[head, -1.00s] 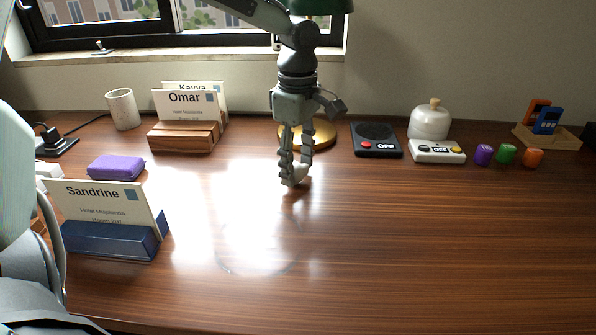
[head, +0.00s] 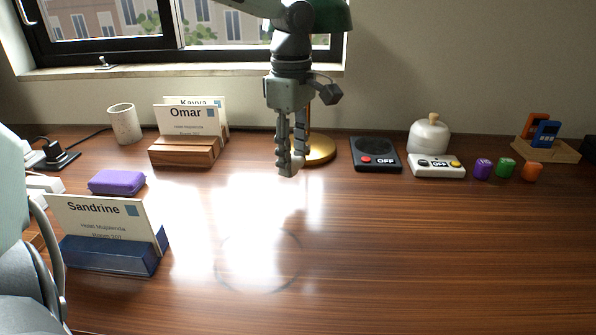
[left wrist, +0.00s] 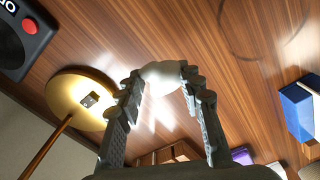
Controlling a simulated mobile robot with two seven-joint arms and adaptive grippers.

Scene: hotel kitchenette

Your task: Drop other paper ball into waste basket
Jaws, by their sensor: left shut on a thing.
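My left gripper (head: 290,172) hangs fingers-down above the wooden desk, in front of the lamp's brass base. In the left wrist view its two fingers (left wrist: 160,88) are shut on a whitish paper ball (left wrist: 163,74), held at the fingertips. In the head view the ball is mostly hidden by the fingers. The waste basket is not in either view. My right gripper is not in view.
The lamp's brass base (head: 321,150) stands just behind the gripper. Name-card holders (head: 185,150) and a purple case (head: 117,181) lie to the left. A black device (head: 376,155) and a white device (head: 436,167) sit to the right. The front middle of the desk is clear.

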